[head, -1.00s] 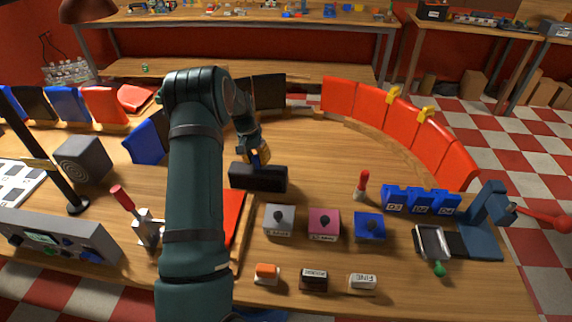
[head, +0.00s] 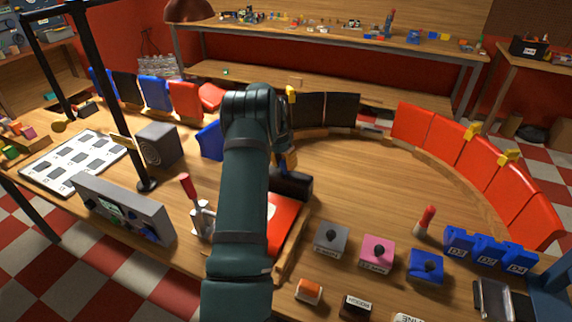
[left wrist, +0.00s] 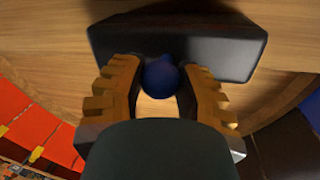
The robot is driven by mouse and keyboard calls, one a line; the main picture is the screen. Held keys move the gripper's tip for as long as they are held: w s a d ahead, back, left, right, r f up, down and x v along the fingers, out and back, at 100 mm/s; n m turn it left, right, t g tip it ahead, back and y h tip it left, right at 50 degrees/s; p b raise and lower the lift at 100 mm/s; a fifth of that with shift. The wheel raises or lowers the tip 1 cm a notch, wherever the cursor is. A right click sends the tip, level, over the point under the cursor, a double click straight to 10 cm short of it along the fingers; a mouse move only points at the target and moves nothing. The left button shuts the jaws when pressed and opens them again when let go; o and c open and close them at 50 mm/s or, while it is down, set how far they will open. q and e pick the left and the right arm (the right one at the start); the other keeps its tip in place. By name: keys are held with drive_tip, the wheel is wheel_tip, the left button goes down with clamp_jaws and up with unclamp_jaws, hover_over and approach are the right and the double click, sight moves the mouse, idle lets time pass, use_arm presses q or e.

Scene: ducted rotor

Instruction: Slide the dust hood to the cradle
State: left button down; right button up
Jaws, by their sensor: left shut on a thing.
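The dust hood appears to be the black block with a blue knob. In the head view the hood (head: 296,186) is at the back edge of a red panel in a wooden frame, partly hidden by my left arm. In the left wrist view the hood (left wrist: 200,40) lies across the top, over the wooden table. My left gripper (head: 285,160) is above the hood. Its fingers (left wrist: 161,95) are shut on the blue knob (left wrist: 160,77), one on each side. I cannot tell which thing is the cradle; the wooden-framed red panel (head: 282,222) is close in front of the hood.
A red-handled clamp (head: 190,190) and a grey control box (head: 125,208) stand left of my arm. Grey (head: 331,240), pink (head: 377,251) and blue (head: 426,266) knobbed blocks stand to the right. Red panels (head: 470,160) curve around the right edge. The table behind the blocks is clear.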

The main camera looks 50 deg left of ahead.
use_arm(q)
drive_tip(key=c, duration=0.6)
unclamp_jaws()
drive_tip(key=shift+s+a, duration=0.15)
drive_tip(key=shift+a, duration=0.15)
drive_tip(key=shift+r, duration=0.1)
drive_tip(key=r, duration=0.3)
drive_tip(key=a+r, duration=0.1)
drive_tip(key=r, duration=0.3)
drive_tip(key=a+r, duration=0.1)
drive_tip(key=r, duration=0.3)
drive_tip(key=shift+s+r, duration=0.25)
drive_tip(key=shift+s, duration=0.15)
